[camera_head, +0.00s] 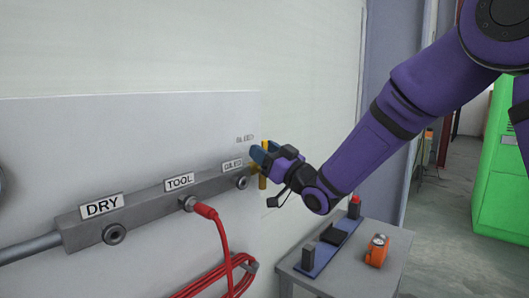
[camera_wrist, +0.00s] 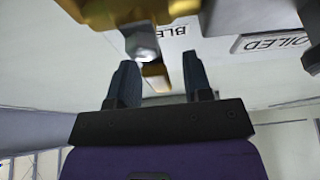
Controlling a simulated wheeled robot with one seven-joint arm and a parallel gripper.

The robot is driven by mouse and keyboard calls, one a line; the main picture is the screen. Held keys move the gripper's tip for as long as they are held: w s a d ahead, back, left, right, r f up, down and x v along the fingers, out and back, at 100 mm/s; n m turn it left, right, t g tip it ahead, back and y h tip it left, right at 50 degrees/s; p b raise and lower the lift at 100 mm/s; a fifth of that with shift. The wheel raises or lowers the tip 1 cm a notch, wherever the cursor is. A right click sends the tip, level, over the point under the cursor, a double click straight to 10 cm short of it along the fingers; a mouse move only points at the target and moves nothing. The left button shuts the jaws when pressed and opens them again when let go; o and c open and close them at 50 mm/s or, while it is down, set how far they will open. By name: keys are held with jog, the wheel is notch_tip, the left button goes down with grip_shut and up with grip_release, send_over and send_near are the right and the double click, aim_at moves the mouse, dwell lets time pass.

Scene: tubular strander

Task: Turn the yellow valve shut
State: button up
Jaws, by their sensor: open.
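The yellow valve (camera_head: 262,181) is at the right end of the grey manifold bar on the wall, beside the OILED label.
The manifold bar (camera_head: 150,205) carries DRY, TOOL and OILED ports. A red hose (camera_head: 222,245) hangs from the TOOL port to a coil. A grey side table (camera_head: 345,262) below holds an orange device (camera_head: 377,250) and a blue tray. A green cabinet (camera_head: 505,165) stands at right.

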jog(key=v, duration=1)
jog(key=shift+s+d+f, duration=0.2)
jog(key=shift+d+f, duration=0.05)
jog(key=shift+d, duration=0.05)
jog(key=s+d+r+m+h, duration=0.2)
jog(key=s+d+m+h, duration=0.15)
jog(key=d+h, duration=0.5)
jog(key=s+d+r+m+h, duration=0.2)
jog(key=s+d+m+h, duration=0.15)
jog(key=d+h, duration=0.45)
jog(key=s+d+f+m+g, duration=0.1)
jog(key=s+d+g, duration=0.1)
jog(key=s, duration=0.5)
jog(key=s+d+f+m+g, duration=0.1)
jog(key=s+d+g, duration=0.2)
jog(key=s, duration=0.4)
jog(key=s+d+f+m+g+h, duration=0.1)
jog(key=s+d+g, duration=0.1)
jog(key=s, duration=0.6)
jog(key=shift+d+f+m+g, duration=0.2)
jog(key=shift+d+m+g, duration=0.15)
jog(key=shift+g, duration=0.45)
jog(key=shift+a, duration=0.1)
